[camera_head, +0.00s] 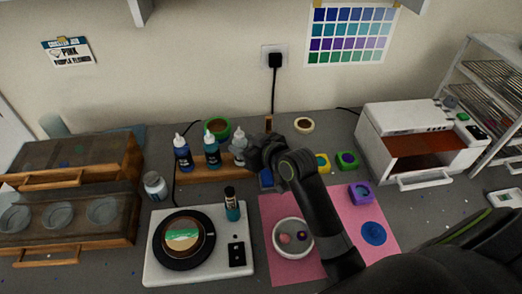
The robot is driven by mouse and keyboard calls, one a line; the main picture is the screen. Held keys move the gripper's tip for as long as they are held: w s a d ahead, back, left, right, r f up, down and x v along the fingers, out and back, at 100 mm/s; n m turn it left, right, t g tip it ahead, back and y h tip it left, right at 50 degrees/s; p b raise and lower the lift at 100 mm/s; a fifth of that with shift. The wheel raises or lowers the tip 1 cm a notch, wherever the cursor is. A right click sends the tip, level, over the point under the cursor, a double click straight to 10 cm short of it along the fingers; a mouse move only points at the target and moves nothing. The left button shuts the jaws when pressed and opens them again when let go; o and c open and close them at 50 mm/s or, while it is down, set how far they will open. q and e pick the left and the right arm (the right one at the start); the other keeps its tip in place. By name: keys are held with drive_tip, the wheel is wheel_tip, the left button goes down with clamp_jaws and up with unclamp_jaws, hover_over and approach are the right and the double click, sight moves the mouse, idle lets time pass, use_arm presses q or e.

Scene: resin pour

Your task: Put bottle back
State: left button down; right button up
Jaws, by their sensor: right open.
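A wooden rack (205,173) stands mid-table toward the back. A blue bottle (184,157) and a teal bottle (212,156), both with white nozzle tips, stand upright in it. A third, pale grey bottle (238,146) with a white tip is upright at the rack's right end. My right gripper (252,155) is open right beside this bottle; its fingers partly hide the bottle's right side, and I cannot tell whether they touch it. My left gripper is out of view.
A white turntable unit (160,270) with a round piece and a dark-capped teal bottle (231,210) stands in front. A pink mat (280,265) holds a white bowl (292,252) under my right arm. A white oven (400,118) is at right, wooden drawers (80,235) at left.

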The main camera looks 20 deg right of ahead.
drive_tip(key=v, duration=0.7)
drive_tip(key=shift+s+r+b, duration=0.15)
drive_tip(key=shift+s+b, duration=0.05)
drive_tip(key=shift+b, duration=0.1)
